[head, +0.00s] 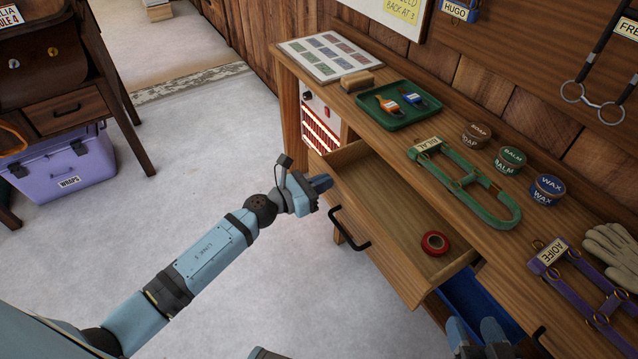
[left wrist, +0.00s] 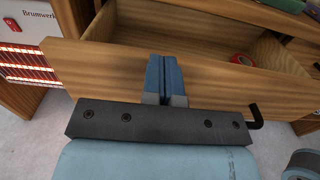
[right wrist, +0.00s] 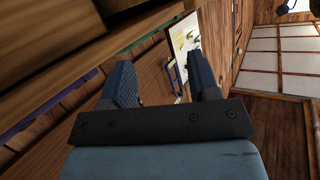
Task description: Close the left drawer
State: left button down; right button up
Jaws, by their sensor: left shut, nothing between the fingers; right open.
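The left drawer (head: 375,235) of the wooden bench is pulled open, with a black bar handle (head: 350,228) on its front. A red roll of tape (head: 435,243) lies inside; it also shows in the left wrist view (left wrist: 243,59). My left gripper (head: 322,182) is shut and empty at the left end of the drawer front (left wrist: 215,82), left of the handle. Its fingers (left wrist: 163,75) overlap the front panel in the left wrist view; I cannot tell whether they touch it. My right gripper (head: 475,330) is open and empty, low by the bench's right part; its fingers show apart (right wrist: 162,75).
The bench top (head: 385,155) holds a green tray (head: 398,105), a green halter (head: 470,180), several tins and a purple halter (head: 590,305). A red-lit heater (head: 320,125) stands left of the drawer. Something blue (head: 480,300) is below it.

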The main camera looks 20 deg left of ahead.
pick_arm(q)
jog(key=shift+w, duration=0.1)
jog(key=b+x, duration=0.1)
jog(key=x, duration=0.7)
jog(key=b+x, duration=0.1)
jog(key=x, duration=0.4)
jog(key=shift+w+d, duration=0.25)
jog(key=shift+d, duration=0.05)
pick_arm(e)
jog(key=r, duration=0.1)
jog(key=a+r+t+y, duration=0.1)
jog(key=r, duration=0.1)
jog(key=w+a+r+t, duration=0.1)
jog(key=shift+r+y, duration=0.25)
jog(key=shift+y, duration=0.15)
jog(key=shift+d+f, duration=0.1)
jog(key=shift+f, duration=0.1)
pick_arm(q)
jog(key=shift+a, duration=0.15)
pick_arm(e)
jog(key=shift+s+f, duration=0.1)
